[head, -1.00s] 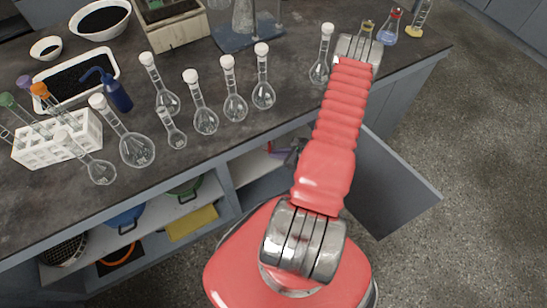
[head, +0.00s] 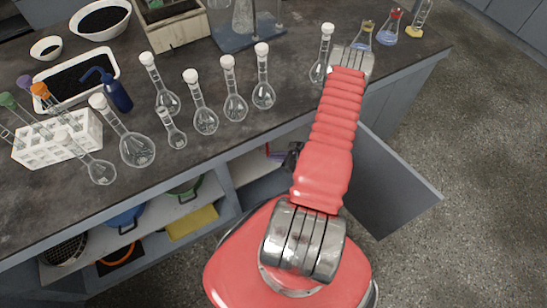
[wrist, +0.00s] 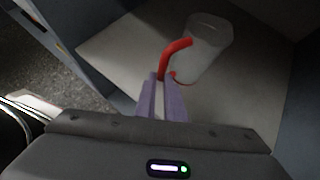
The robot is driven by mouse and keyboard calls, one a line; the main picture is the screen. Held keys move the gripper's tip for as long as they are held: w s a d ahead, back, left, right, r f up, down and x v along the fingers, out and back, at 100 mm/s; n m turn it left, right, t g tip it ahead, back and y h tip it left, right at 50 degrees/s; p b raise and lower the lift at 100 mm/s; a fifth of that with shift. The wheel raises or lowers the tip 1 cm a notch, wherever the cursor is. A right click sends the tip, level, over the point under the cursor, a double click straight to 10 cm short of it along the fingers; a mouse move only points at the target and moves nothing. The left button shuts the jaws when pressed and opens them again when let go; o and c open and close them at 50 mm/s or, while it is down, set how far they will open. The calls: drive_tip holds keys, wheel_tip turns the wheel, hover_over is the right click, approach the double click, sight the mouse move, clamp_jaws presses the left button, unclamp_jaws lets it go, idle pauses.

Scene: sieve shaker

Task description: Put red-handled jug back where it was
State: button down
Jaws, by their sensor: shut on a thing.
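The red-handled jug (wrist: 208,52) is a pale, translucent vessel with a red handle (wrist: 176,50). In the wrist view it is upright or nearly so, over the pale floor of a cupboard compartment. I cannot tell whether its base touches that floor. My gripper (wrist: 163,84) has two purple fingers, shut on the lower part of the red handle, with the jug beyond them. In the head view my gripper (head: 276,153) shows only partly at the cupboard opening under the bench, beside my red arm. The jug is not clearly visible there.
The compartment has grey side walls (wrist: 295,100) and an open door (head: 385,190) on the right in the head view. Several glass flasks (head: 235,107) stand along the bench edge (head: 190,155) above. Left shelves hold a yellow item (head: 192,222) and pots.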

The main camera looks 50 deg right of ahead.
drive_tip(key=c, duration=1.8)
unclamp_jaws()
drive_tip(key=shift+c, duration=0.2)
drive_tip(key=v, duration=1.2)
drive_tip(key=shift+s, duration=0.15)
